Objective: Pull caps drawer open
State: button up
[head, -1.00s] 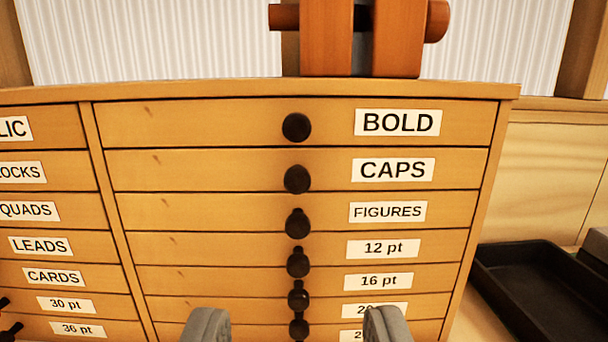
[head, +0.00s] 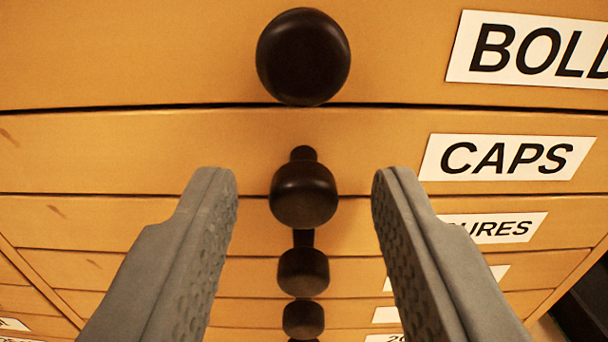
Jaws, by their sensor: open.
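The CAPS drawer (head: 120,150) is the second drawer down, under the BOLD drawer, with a white label (head: 506,157) on its right. It looks shut, flush with its neighbours. Its dark round knob (head: 304,194) stands out on a short stem in the middle of the picture. My gripper (head: 304,180) is open, its two grey fingers on the left and right of this knob with a clear gap on each side. Nothing is held. Whether the fingertips reach as deep as the knob, I cannot tell.
The BOLD drawer's knob (head: 303,57) sticks out just above, between and beyond the fingertips' height. The FIGURES drawer's knob (head: 303,272) and more knobs run in a column below. My right finger partly covers the lower labels. A dark tray (head: 585,305) shows at the lower right.

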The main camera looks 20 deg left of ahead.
grip_shut()
jog(key=v, duration=1.2)
jog(key=shift+s, duration=0.4)
jog(key=shift+d+r, duration=0.1)
jog(key=shift+d, duration=0.05)
grip_release()
jog(key=v, duration=1.7)
jog(key=shift+s, duration=0.15)
